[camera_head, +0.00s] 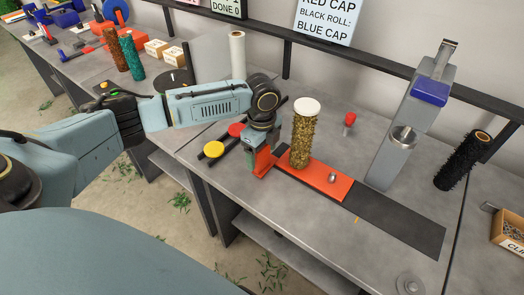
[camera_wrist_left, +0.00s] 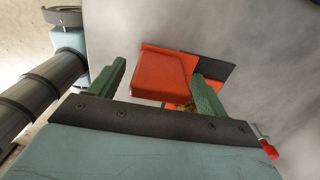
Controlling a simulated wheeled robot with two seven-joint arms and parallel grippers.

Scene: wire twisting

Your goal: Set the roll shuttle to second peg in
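The roll shuttle (camera_head: 318,175) is a flat orange slide on a dark track (camera_head: 400,222). A gold bristly roll (camera_head: 301,140) with a white cap stands upright near its left end. A bare metal peg (camera_head: 332,178) shows farther right on the slide. My left gripper (camera_head: 258,152) is low at the shuttle's left end, by its raised orange handle (camera_head: 264,163). In the left wrist view, the green fingers (camera_wrist_left: 160,92) are apart with the orange handle (camera_wrist_left: 162,75) between them. A gap shows beside the left finger. My right gripper is not in view.
A grey machine (camera_head: 397,130) with a blue block stands behind the track. A black bristly roll (camera_head: 462,160) leans at right. Yellow (camera_head: 213,149) and red caps lie left of the gripper. A red-topped pin (camera_head: 348,122) stands behind. The track's right part is clear.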

